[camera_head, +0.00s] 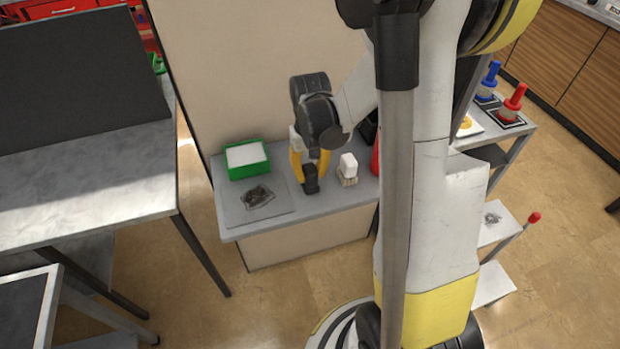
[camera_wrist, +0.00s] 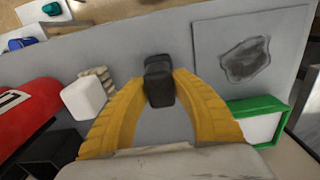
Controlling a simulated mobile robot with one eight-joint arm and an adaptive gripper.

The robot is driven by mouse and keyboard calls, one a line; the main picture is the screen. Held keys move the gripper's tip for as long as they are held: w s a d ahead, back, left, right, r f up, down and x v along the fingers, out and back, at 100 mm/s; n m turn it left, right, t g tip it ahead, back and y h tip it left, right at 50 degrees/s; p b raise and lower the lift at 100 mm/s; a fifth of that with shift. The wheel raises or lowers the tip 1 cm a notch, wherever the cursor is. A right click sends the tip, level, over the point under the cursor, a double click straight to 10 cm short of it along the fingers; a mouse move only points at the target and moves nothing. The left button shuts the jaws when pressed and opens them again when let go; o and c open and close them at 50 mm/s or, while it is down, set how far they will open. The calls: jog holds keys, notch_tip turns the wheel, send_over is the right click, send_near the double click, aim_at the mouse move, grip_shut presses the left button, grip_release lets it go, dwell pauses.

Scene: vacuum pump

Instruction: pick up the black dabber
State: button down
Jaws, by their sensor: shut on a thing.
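The black dabber (camera_wrist: 159,80) is between the two yellow fingers of my gripper (camera_wrist: 160,88) in the wrist view. The fingers touch it from both sides and are shut on it. In the head view the black dabber (camera_head: 311,178) shows below my gripper (camera_head: 310,166), over the grey counter. I cannot tell whether its base touches the counter. My arm hides part of the counter to the right.
A green tray with white filling (camera_head: 246,158) and a grey plate with a dark smudge (camera_head: 259,197) lie left of my gripper. A white-topped brush (camera_head: 347,168) stands close on the right. A red object (camera_wrist: 28,110) is beyond it. The counter's front edge is near.

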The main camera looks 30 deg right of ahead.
jog(key=shift+r, duration=0.45)
jog(key=r, duration=0.1)
jog(key=r+p, duration=0.2)
jog(key=r, duration=0.1)
jog(key=shift+s+d, duration=0.3)
jog(key=shift+d, duration=0.1)
jog(key=s+d+r+p, duration=0.2)
jog(key=s+d+r, duration=0.4)
jog(key=d, duration=0.2)
jog(key=shift+d+p, duration=0.3)
jog(key=shift+d, duration=0.05)
jog(key=shift+s, duration=0.1)
jog(key=c, duration=1.9)
grip_release()
grip_shut()
